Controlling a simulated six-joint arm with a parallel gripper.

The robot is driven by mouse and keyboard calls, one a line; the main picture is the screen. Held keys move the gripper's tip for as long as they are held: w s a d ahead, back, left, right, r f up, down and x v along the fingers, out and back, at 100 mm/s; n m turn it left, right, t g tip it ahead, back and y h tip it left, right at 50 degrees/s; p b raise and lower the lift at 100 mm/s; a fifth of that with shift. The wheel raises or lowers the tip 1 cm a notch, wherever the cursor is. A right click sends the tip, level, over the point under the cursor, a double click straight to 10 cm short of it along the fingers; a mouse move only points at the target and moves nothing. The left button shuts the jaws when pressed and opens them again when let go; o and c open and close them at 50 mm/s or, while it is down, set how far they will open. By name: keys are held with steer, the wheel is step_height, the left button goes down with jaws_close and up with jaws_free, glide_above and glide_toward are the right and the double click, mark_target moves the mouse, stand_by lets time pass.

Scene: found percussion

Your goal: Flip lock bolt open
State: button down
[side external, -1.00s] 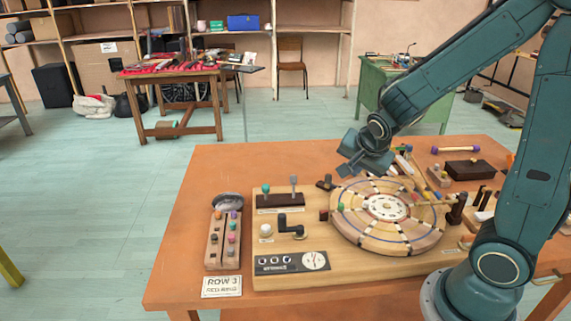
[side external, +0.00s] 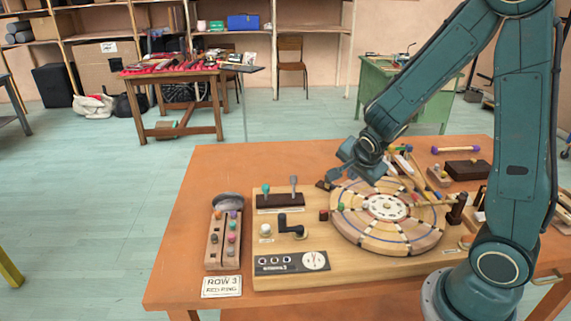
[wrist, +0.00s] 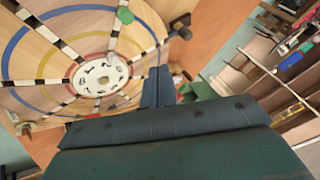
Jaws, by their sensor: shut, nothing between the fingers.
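A round wooden disc (side external: 430,235) with coloured rings and black-and-white spokes lies on a wooden board; it also fills the left of the wrist view (wrist: 80,25). A small dark piece, which looks like the lock bolt (side external: 322,185), sits at the disc's far left edge. In the wrist view a dark piece with a round knob (wrist: 184,31) shows at the disc's rim; it may be the same bolt. My gripper (side external: 333,176) is shut and empty, its fingertips close to the dark piece. In the wrist view its fingers (wrist: 157,80) are together. I cannot tell whether they touch the bolt.
Two levers on a dark block (side external: 280,201), a black crank (side external: 290,226) and a dial panel (side external: 292,263) stand on the board's left side. A red-brown cube (side external: 323,215) sits left of the disc. The orange table's (side external: 215,165) far left is clear.

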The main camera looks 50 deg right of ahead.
glide_toward(339, 187)
steer(key=f, duration=0.1)
steer(key=d+f, duration=0.2)
steer(key=f, duration=0.1)
steer(key=shift+w, duration=0.1)
steer(key=shift+w+d, duration=0.15)
steer(key=shift+w, duration=0.8)
steer(key=shift+w+d, duration=0.2)
steer(key=shift+w, duration=0.85)
steer(key=shift+w, duration=1.35)
